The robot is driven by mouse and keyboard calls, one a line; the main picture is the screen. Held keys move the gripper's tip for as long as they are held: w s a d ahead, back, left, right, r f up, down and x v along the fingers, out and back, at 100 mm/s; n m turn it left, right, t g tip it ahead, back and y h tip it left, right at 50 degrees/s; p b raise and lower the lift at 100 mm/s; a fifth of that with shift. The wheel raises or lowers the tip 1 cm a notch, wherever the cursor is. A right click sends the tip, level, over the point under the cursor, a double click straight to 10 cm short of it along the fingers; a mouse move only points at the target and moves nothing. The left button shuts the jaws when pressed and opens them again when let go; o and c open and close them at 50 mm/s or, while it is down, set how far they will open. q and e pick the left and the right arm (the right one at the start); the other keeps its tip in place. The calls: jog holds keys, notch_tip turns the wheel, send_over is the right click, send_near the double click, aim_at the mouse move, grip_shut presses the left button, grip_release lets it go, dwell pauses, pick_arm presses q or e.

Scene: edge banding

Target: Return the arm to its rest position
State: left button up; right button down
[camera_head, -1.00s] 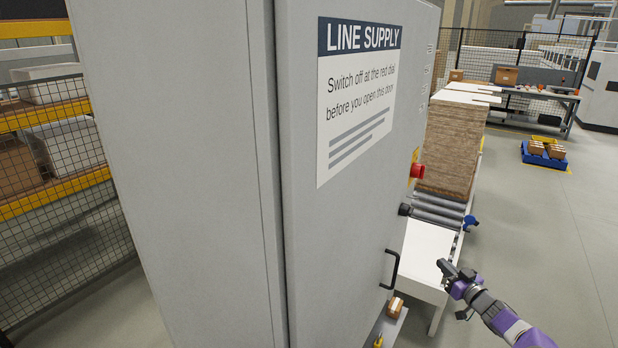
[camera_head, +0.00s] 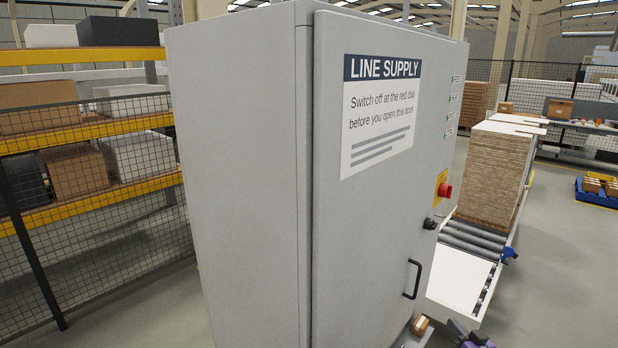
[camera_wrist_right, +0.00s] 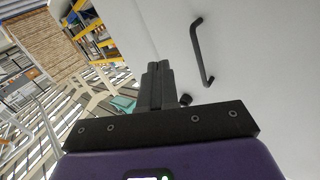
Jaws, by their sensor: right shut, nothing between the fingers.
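My right gripper (camera_head: 466,332) shows only in part at the bottom edge of the head view, below and to the right of the cabinet door's black handle (camera_head: 412,280). In the right wrist view my right gripper (camera_wrist_right: 158,68) has its dark fingers together with nothing between them. The handle also shows in the wrist view (camera_wrist_right: 201,50), to the right of the fingers and apart from them. The tall grey cabinet (camera_head: 250,170) has its door shut. My left gripper is in neither view.
A red knob (camera_head: 445,190) and a black dial (camera_head: 430,224) are on the cabinet door's right side. To the right, a roller conveyor (camera_head: 470,238) carries a stack of brown boards (camera_head: 493,175). Mesh-fenced shelving (camera_head: 90,130) stands at left. Open floor (camera_head: 565,270) lies at right.

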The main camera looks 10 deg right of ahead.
jog(key=s+a+f+m+g+y+b, duration=0.1)
jog(key=s+a+f+g, duration=0.2)
jog(key=a+f, duration=0.85)
jog(key=s+a+f+m+g+y+b, duration=0.1)
jog(key=s+a+f+g, duration=0.2)
jog(key=a+f, duration=0.85)
jog(key=s+a+f+g, duration=0.2)
jog(key=s+a+g, duration=0.3)
jog(key=s+a, duration=0.5)
jog(key=s+a+f+n+g+y+b, duration=0.1)
jog(key=s+a+g, duration=0.4)
jog(key=s+a, duration=0.5)
jog(key=s+f, duration=0.1)
jog(key=s, duration=0.7)
jog(key=shift+s+a+g, duration=0.15)
jog(key=shift+a+g, duration=0.15)
jog(key=shift+a, duration=0.1)
